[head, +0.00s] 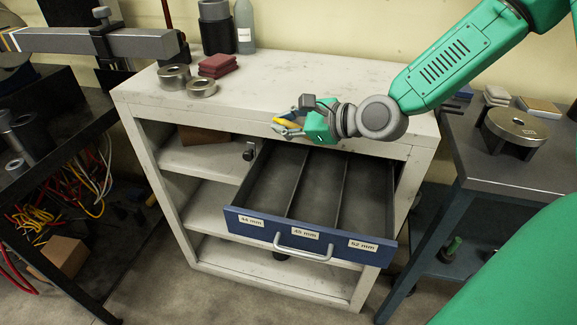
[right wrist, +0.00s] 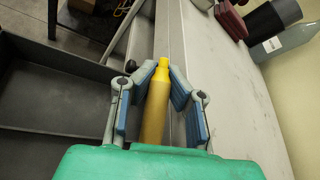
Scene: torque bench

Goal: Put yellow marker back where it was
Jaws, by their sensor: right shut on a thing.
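The yellow marker (right wrist: 156,100) is between the blue-padded fingers of my right gripper (right wrist: 165,72), which is shut on it. In the head view my right gripper (head: 284,127) holds the yellow marker (head: 290,121) above the front edge of the white cabinet top, just behind the open drawer. The open blue-fronted drawer (head: 315,232) has three compartments labelled 44 mm, 48 mm and 52 mm. All three look empty in the parts that show. My left gripper is not in view.
On the cabinet top (head: 300,75) stand metal rings (head: 174,77), red pads (head: 219,65), a dark cylinder (head: 215,30) and a grey bottle (head: 245,28). A dark bench with a clamped bar (head: 95,42) is at left.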

